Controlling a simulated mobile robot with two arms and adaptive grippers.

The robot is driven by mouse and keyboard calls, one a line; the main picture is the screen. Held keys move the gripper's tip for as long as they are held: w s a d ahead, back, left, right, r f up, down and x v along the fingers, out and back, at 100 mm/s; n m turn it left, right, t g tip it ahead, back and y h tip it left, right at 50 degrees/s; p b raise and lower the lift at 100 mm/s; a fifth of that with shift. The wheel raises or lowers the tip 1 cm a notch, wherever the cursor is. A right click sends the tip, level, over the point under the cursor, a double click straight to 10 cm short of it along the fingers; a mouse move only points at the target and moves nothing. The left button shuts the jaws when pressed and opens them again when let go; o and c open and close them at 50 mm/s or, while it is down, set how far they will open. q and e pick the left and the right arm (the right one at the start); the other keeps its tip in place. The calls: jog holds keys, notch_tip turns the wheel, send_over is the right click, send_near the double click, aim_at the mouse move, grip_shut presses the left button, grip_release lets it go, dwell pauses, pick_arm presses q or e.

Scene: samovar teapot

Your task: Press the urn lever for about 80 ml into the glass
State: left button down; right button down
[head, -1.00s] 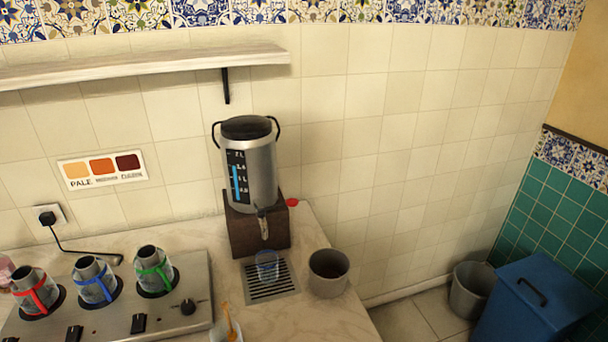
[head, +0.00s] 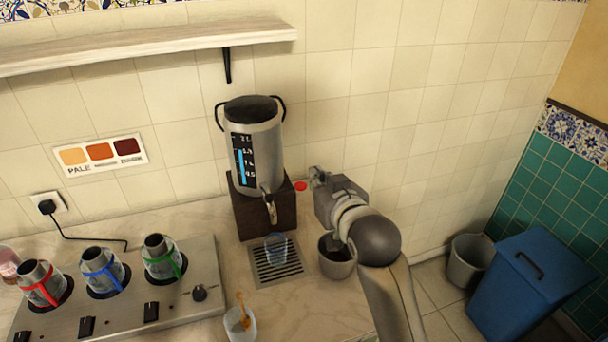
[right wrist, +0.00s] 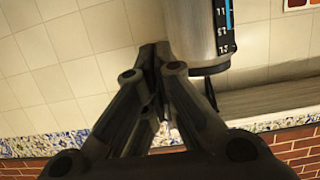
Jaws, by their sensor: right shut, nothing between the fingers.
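The steel urn (head: 256,150) stands on a dark wooden block (head: 266,217) against the tiled wall. Its tap and lever (head: 270,208) hang at the front above the drip grate (head: 277,262). A clear glass (head: 276,248) stands upright on the grate under the tap. My right gripper (head: 316,178) is shut and empty, to the right of the urn and apart from it. In the right wrist view the shut fingers (right wrist: 150,55) are near the urn's body (right wrist: 190,35). The left gripper is not in view.
A grey-brown pot (head: 336,262) stands right of the grate, partly behind my right arm. A red round thing (head: 300,186) is beside the urn's block. A glass with an orange stick (head: 240,322) is in front.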

jog(key=shift+r, duration=0.15)
jog(key=shift+w, duration=0.1)
jog(key=p, duration=0.3)
send_over(303, 189)
notch_tip(303, 189, down, 2)
jog(key=shift+f, duration=0.2)
notch_tip(303, 189, down, 3)
jog(key=shift+r+p, duration=0.1)
jog(key=shift+p, duration=0.3)
jog(key=shift+f, duration=0.7)
